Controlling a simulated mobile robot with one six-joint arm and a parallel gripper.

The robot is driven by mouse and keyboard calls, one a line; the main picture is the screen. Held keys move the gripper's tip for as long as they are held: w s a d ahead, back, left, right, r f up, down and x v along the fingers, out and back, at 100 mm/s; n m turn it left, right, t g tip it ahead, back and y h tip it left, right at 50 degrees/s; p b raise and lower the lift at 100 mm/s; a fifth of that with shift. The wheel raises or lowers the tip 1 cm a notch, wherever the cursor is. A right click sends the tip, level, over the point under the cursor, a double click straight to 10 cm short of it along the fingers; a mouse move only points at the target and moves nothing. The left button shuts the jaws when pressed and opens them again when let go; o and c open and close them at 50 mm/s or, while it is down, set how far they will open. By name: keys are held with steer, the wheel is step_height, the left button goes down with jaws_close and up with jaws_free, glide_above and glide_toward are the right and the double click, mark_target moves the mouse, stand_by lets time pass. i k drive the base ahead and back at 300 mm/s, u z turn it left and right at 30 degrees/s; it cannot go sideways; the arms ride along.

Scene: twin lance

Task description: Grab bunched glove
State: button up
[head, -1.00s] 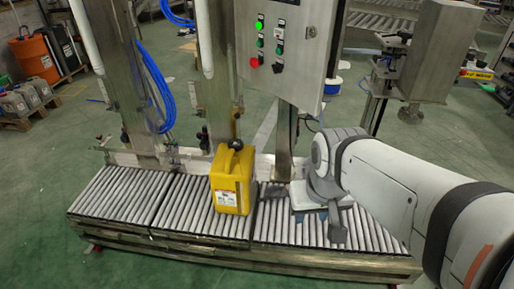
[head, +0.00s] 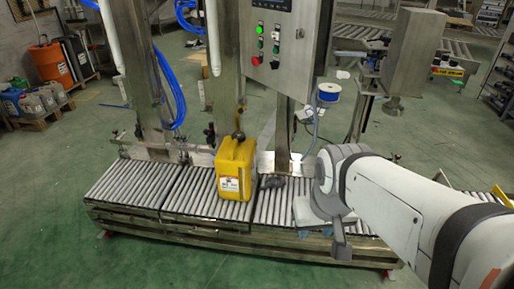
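A small dark grey bunched lump (head: 272,182), which looks like the glove, lies on the roller conveyor (head: 205,190) just right of the yellow jerrycan (head: 235,170). My gripper (head: 340,246) hangs over the right part of the conveyor, to the right of the lump and nearer the camera, apart from it in the picture. One grey finger-like part points down; my wrist and arm hide the rest. I cannot tell whether it is open or shut. A pale flat shape beside my wrist is partly hidden and unclear.
A steel control box (head: 283,45) on a post stands behind the conveyor. Steel columns with blue hoses (head: 170,80) rise at its back left. A blue-and-white spool (head: 329,92) sits behind right. Green floor (head: 60,210) is clear to the left and front.

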mark_target(272, 182)
steer(key=z, duration=0.15)
steer(key=i, duration=0.9)
steer(key=u, duration=0.05)
